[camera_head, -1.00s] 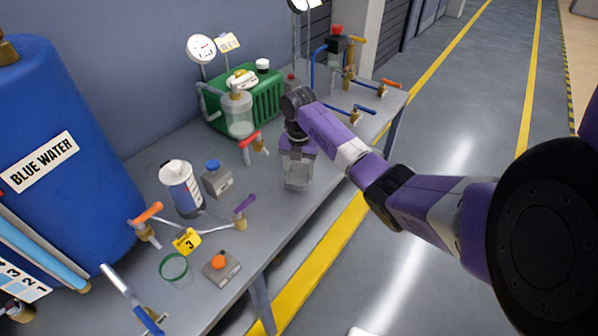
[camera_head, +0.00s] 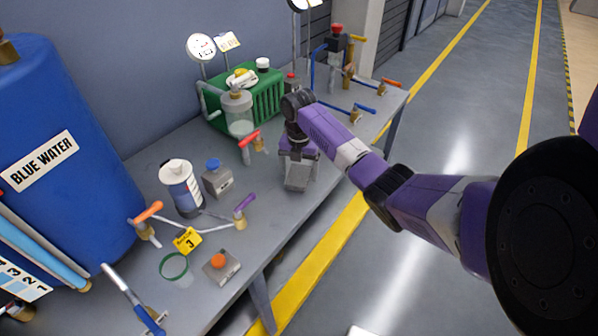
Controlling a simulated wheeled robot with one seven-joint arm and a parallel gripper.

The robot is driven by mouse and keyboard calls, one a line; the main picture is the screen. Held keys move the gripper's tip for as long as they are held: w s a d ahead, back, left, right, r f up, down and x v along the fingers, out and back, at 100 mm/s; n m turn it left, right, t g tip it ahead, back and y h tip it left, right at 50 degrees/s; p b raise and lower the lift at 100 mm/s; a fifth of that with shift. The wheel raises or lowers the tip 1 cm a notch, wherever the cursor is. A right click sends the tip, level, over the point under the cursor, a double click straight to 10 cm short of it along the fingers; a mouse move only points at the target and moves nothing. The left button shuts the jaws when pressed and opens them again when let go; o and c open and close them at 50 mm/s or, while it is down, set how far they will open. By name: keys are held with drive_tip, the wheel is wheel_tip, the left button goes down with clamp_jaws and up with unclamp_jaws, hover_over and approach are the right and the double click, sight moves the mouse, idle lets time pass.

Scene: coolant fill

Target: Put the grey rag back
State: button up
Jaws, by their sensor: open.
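My gripper (camera_head: 297,178) points down over the table's right part, in front of the green crate (camera_head: 266,98). Its jaws are open, seen from behind and above, and my wrist partly hides the space below them. I cannot make out a grey rag for certain.
A grey table (camera_head: 140,178) carries a white-and-blue jug (camera_head: 181,188), a blue-capped grey can (camera_head: 216,179), an orange-knobbed box (camera_head: 220,265), a green ring (camera_head: 173,266) and several valves. A blue water tank (camera_head: 65,150) stands left. The tabletop left of my gripper is partly clear.

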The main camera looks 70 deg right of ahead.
sight(299, 174)
wheel_tip(299, 174, up, 12)
idle(0.4)
idle(0.6)
